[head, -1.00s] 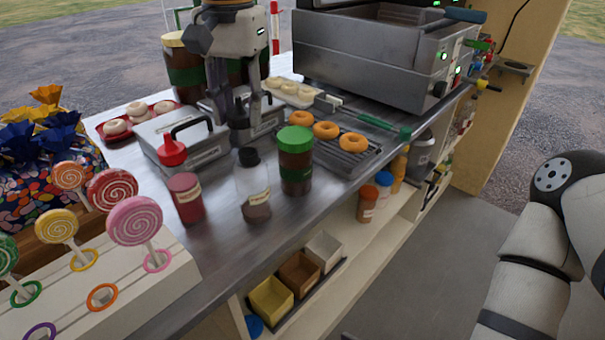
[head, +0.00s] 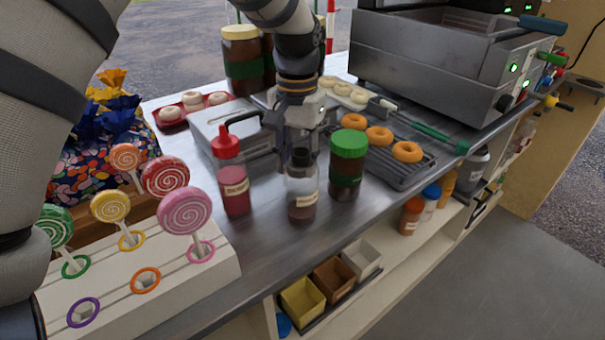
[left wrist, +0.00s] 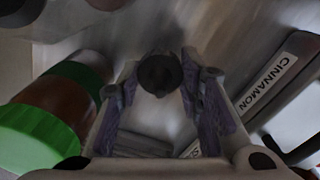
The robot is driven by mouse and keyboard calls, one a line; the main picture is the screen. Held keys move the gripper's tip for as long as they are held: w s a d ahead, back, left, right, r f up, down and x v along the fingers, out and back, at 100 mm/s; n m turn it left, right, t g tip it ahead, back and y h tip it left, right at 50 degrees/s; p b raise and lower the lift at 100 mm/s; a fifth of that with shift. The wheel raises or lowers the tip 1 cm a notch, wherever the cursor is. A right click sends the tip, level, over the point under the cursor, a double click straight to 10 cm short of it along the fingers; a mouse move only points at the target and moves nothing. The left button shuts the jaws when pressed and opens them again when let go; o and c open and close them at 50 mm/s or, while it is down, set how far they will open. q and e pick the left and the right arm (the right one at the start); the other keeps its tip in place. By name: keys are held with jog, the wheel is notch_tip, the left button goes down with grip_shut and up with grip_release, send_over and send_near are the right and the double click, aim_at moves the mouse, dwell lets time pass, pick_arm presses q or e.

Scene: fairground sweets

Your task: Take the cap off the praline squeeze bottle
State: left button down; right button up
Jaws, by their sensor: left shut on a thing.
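A clear squeeze bottle (head: 302,190) with brown contents and a dark cap (head: 300,157) stands upright on the metal counter. Its label is too small to read. My left gripper (head: 300,146) is directly above it, pointing down, with its fingers shut on the dark cap. In the left wrist view the round dark cap (left wrist: 160,72) sits between the purple finger pads of the left gripper (left wrist: 160,85). The bottle body is mostly hidden there. My right gripper is not in view.
A red squeeze bottle (head: 235,187) stands close on the left and a green-lidded jar (head: 346,170) close on the right. Grey tins (head: 235,130) stand behind. A lollipop stand (head: 150,275) is front left, a doughnut rack (head: 410,170) back right.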

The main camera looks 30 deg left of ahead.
pick_arm(q)
jog(key=shift+f, duration=1.5)
jog(key=shift+f, duration=0.15)
jog(key=c, duration=1.1)
grip_release()
